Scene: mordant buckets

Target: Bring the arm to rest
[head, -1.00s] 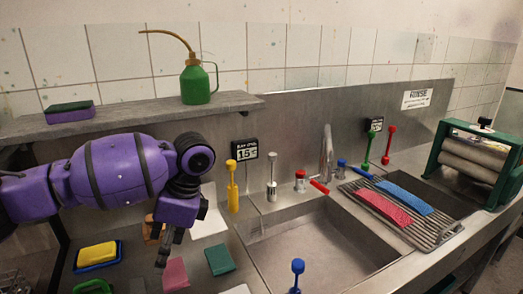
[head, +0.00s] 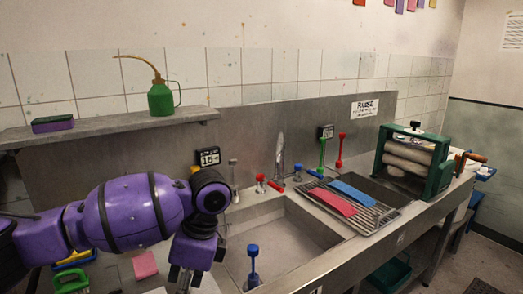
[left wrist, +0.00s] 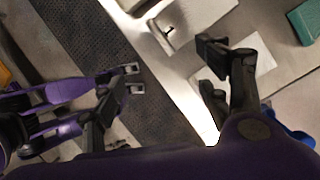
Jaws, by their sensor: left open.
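My left arm comes in from the left in the head view, purple with black bands, its wrist over the front of the counter at the sink's left. My left gripper (head: 184,280) hangs down from it, partly cut by the lower edge. In the left wrist view its two black fingers stand wide apart, with nothing held between them (left wrist: 168,78).
The sink basin (head: 285,240), with a blue-handled tool (head: 253,265), lies right of the wrist. A shelf (head: 110,123) holds a green oil can (head: 161,98) and a sponge (head: 52,124). A rack (head: 372,217) carries red and blue cloths. A green-framed wringer (head: 437,165) stands far right.

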